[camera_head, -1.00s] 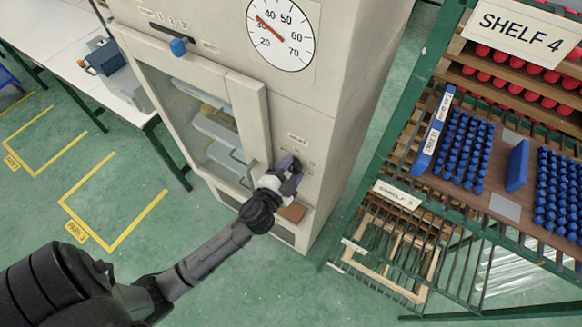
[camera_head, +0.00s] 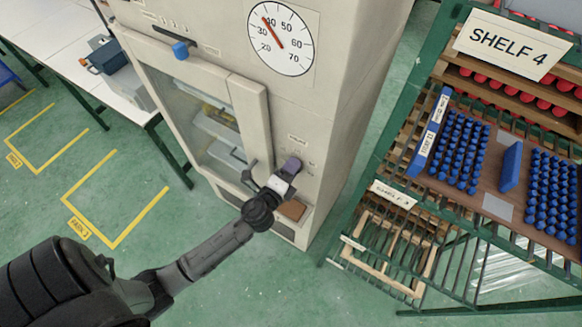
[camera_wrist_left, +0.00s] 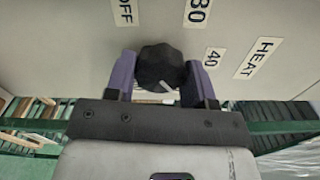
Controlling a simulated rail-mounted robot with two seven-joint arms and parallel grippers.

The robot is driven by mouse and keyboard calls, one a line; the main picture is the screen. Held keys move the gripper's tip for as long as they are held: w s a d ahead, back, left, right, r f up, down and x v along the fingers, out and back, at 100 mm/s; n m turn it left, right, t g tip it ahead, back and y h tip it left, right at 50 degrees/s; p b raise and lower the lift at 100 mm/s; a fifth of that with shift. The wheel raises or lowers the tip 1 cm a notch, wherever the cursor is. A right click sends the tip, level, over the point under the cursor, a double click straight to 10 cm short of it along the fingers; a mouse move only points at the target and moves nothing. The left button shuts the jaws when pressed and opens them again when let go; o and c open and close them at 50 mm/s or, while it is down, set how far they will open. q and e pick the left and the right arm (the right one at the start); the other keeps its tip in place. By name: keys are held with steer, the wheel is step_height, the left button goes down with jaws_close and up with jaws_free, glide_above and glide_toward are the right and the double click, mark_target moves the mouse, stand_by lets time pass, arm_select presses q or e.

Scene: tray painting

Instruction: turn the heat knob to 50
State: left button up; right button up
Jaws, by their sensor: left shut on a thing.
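The heat knob (camera_wrist_left: 161,67) is black and round with a white line that points down and right in the left wrist view. My left gripper (camera_wrist_left: 162,78) has a purple finger on each side of it and is shut on it. OFF, 30, 40 and HEAT labels (camera_wrist_left: 257,58) stand around the knob on the pale panel. In the head view my left gripper (camera_head: 290,168) is at the cabinet's front, and its fingers and wrist hide the knob. The white dial (camera_head: 281,39) above has a red needle at about 40. My right gripper is not in view.
The cabinet (camera_head: 335,110) has a glass door with a handle left of my gripper. A brown block (camera_head: 292,210) sits just below it. A green rack (camera_head: 400,150) with blue pegs stands to the right. A white table (camera_head: 75,60) is at the left.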

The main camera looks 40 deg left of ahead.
arm_select(q)
steer(key=shift+m, duration=0.6)
steer(key=o, duration=0.9)
steer(key=shift+s+d+b, duration=0.4)
steer(key=shift+s+b, duration=0.2)
steer(key=shift+s, duration=1.65)
steer(key=shift+s+d+b, duration=0.45)
steer(key=shift+s+b, duration=0.1)
steer(key=shift+s, duration=1.75)
steer(key=shift+s+d+b, duration=0.4)
steer(key=shift+s+b, duration=0.2)
steer(key=shift+s, duration=1.65)
